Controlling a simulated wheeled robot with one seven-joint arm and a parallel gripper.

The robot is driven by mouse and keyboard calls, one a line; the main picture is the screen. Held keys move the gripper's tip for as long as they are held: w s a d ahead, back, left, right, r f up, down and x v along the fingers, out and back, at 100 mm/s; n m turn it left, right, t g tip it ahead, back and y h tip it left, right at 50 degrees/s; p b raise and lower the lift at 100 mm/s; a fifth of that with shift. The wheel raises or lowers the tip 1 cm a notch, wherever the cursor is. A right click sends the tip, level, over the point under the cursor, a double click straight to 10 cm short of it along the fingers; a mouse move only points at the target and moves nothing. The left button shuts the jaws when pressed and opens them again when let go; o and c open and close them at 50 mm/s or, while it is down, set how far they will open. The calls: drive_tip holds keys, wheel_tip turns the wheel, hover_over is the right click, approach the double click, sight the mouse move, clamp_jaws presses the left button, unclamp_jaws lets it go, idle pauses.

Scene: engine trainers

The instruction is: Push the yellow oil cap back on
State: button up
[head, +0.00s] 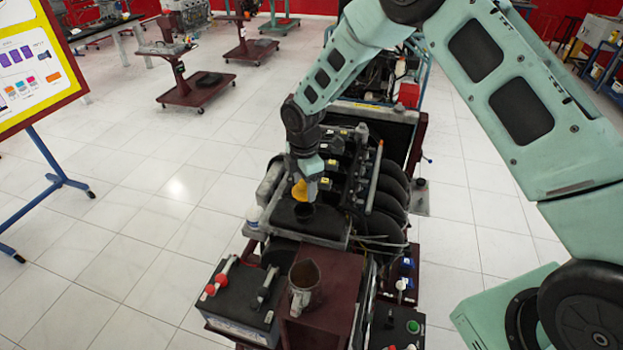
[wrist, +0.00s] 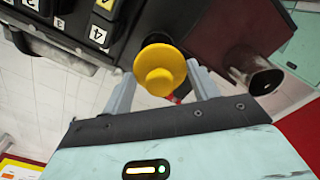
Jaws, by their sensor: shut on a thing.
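The yellow oil cap (head: 300,190) is in my gripper (head: 303,180), just above the engine in the head view. In the wrist view the cap (wrist: 160,72) sits between the two grey fingers of my gripper (wrist: 160,80), which are shut on it. A dark round filler opening (head: 304,211) shows on the engine's front part, just below the cap. The cap appears apart from the opening in the head view.
The black engine (head: 345,175) has dark rounded pipes on its right. A battery (head: 240,300) is at the lower left. A yellow board (head: 35,65) stands far left.

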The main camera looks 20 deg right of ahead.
drive_tip(key=shift+w, duration=0.2)
drive_tip(key=shift+f+b, duration=1.95)
drive_tip(key=shift+f, duration=1.25)
drive_tip(key=shift+f+b, duration=0.15)
drive_tip(key=shift+b, duration=0.2)
drive_tip(key=o, duration=1.4)
drive_tip(key=shift+r+p, duration=2.15)
drive_tip(key=shift+r, duration=1.4)
